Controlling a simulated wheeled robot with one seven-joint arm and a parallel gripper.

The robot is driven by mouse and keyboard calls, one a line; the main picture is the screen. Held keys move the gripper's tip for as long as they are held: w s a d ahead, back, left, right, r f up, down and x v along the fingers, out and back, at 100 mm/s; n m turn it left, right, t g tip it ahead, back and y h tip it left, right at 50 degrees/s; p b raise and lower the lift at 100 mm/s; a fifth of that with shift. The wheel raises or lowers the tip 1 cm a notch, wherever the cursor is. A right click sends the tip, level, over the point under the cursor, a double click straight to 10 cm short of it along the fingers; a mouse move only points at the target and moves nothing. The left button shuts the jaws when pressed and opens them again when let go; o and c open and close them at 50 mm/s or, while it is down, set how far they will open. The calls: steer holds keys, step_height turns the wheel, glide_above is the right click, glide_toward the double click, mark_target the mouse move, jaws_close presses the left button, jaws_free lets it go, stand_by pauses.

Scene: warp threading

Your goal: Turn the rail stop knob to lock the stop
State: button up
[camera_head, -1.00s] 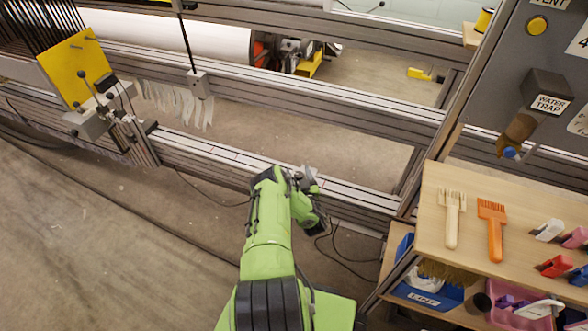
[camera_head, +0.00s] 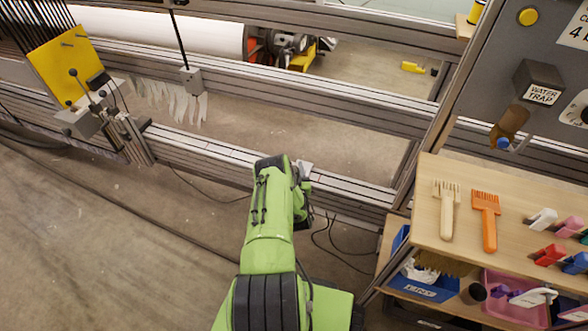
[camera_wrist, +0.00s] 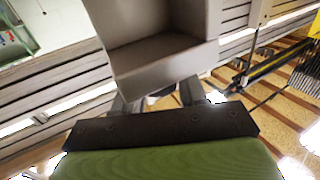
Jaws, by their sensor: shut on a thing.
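The rail stop (camera_wrist: 165,55) is a grey block with a recessed face, filling the top middle of the wrist view. In the head view a small grey piece of it (camera_head: 304,168) shows at the front rail, beside the end of my green arm. My gripper (camera_wrist: 157,97) is right under the block, with a grey finger on each side. It is shut on the rail stop knob, of which only a dark sliver (camera_wrist: 162,92) shows between the fingers. The rest of the knob is hidden by the block and fingers, so its turn angle cannot be told.
The front rail (camera_head: 215,158) runs across in front of my arm. A yellow plate assembly (camera_head: 65,70) stands at left. A wooden shelf (camera_head: 465,260) with combs and clips is at right. Dark cables lie on the floor.

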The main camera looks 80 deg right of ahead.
steer(key=m+g, duration=0.2)
steer(key=g, duration=0.2)
steer(key=m+g+p, duration=0.1)
steer(key=m+g, duration=0.2)
steer(key=g, duration=0.1)
steer(key=shift+s+m+g+h, duration=0.15)
steer(key=shift+m+g+h, duration=0.15)
steer(key=shift+g+h, duration=0.1)
steer(key=shift+m+g+y+p, duration=0.2)
steer(key=shift+m+g+y, duration=0.35)
steer(key=shift+m+g, duration=0.8)
steer(key=shift+m+g+y+p, duration=0.2)
steer(key=shift+m+g+y, duration=0.5)
steer(key=shift+g, duration=1.15)
steer(key=shift+m+g, duration=0.3)
steer(key=shift+m, duration=0.05)
steer(key=o, duration=0.9)
